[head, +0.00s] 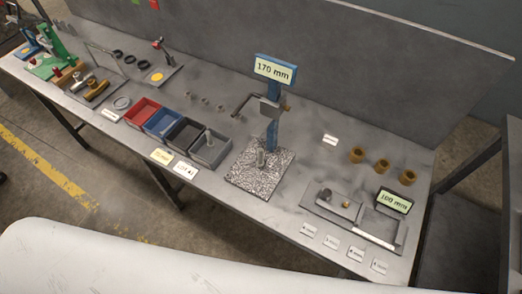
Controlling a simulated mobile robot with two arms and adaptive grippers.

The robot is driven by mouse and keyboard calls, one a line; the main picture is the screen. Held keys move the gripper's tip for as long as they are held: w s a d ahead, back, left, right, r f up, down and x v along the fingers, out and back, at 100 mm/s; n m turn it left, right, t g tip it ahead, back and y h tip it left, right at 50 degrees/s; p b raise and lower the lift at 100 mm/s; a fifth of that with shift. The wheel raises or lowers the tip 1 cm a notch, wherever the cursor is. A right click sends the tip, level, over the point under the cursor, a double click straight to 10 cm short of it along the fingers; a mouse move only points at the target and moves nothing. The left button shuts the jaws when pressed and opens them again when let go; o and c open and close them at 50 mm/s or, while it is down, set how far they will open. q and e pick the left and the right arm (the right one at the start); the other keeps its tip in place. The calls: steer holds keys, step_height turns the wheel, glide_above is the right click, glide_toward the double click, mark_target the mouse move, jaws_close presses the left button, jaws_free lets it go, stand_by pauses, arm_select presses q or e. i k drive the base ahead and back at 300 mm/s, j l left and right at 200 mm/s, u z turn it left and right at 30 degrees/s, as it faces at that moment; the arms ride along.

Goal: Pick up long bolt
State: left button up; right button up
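An upright grey bolt-like piece (260,157) stands on the speckled plate (245,180) below the blue gauge stand. Another upright grey bolt-like piece (209,138) stands in the grey bin at the right end of the bin row. I cannot tell from this view which of the two is longer. Neither of my grippers is in view.
On the grey bench are red (142,111), blue (164,121), black (184,132) and grey bins (211,154). The blue stand (272,133) carries a "170 mm" display (275,70). A flat fixture (345,217), a "100 mm" display (394,201) and three brass-coloured rings (382,166) lie right.

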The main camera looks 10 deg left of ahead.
mark_target(260, 162)
steer(key=u, duration=1.2)
steer(key=l+z, duration=0.1)
steer(key=z, duration=0.75)
steer(key=k+j, duration=0.15)
steer(key=j, duration=0.2)
steer(key=k+j, duration=0.1)
steer(key=j, duration=0.25)
steer(key=k+j, duration=0.15)
steer(key=j, duration=0.2)
steer(key=k+j, duration=0.15)
steer(key=j, duration=0.2)
